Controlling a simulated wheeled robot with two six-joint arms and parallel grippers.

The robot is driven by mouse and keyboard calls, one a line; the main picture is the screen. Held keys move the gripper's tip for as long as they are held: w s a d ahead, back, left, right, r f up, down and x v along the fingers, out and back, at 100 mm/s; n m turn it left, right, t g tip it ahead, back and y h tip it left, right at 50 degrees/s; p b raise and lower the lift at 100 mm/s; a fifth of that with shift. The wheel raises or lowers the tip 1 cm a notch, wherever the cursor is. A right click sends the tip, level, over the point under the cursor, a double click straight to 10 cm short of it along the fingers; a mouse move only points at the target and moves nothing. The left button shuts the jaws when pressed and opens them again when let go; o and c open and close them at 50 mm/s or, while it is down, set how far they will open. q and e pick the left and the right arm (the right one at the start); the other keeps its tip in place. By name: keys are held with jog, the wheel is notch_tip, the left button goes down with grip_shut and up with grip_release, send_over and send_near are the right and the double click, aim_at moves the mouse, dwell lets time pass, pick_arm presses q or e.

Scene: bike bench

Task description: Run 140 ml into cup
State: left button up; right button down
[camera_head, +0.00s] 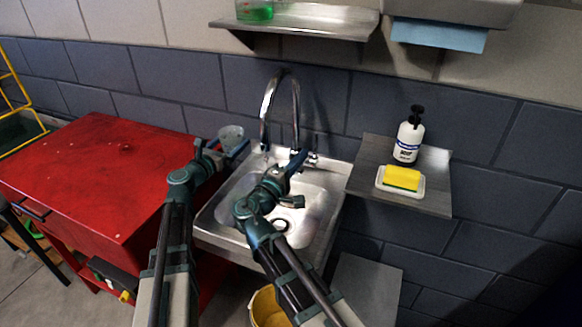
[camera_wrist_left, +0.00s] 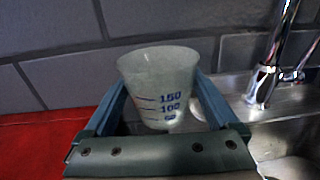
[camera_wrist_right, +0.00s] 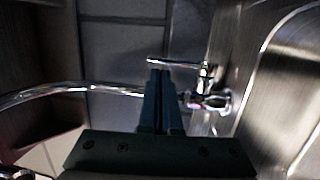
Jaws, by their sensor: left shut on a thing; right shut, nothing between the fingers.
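My left gripper (camera_head: 225,153) is shut on a clear measuring cup (camera_head: 231,136), held upright near the left edge of the sink. In the left wrist view the cup (camera_wrist_left: 158,85) shows blue marks, with 150 and 100 readable; I cannot tell whether it holds water. The chrome faucet (camera_head: 281,90) arches over the sink (camera_head: 318,207), with the cup to the left of its spout. My right gripper (camera_head: 297,160) is shut and empty beside the faucet's base. In the right wrist view its closed fingers (camera_wrist_right: 161,85) are close to the tap lever (camera_wrist_right: 172,62); I cannot tell whether they touch.
A red cabinet (camera_head: 90,160) stands left of the sink. On the right, a metal shelf (camera_head: 435,180) holds a soap bottle (camera_head: 408,138) and a yellow sponge (camera_head: 401,178) on a white dish. A yellow bucket (camera_head: 266,308) is below the sink. The basin is free of objects.

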pick_arm(q)
jog(key=shift+r, duration=0.25)
pick_arm(e)
jog(key=shift+x, duration=2.25)
pick_arm(q)
jog(key=shift+r+p, duration=0.35)
jog(key=shift+p, duration=0.15)
jog(key=shift+s+a+r, duration=0.1)
jog(key=shift+s+a, duration=0.05)
jog(key=shift+s, duration=0.1)
pick_arm(e)
jog(key=shift+w+d+r, duration=0.15)
jog(key=shift+w+r, duration=0.1)
jog(key=shift+w, duration=0.2)
jog(key=shift+w+d+r, duration=0.15)
jog(key=shift+w+r, duration=0.05)
jog(key=shift+w, duration=0.25)
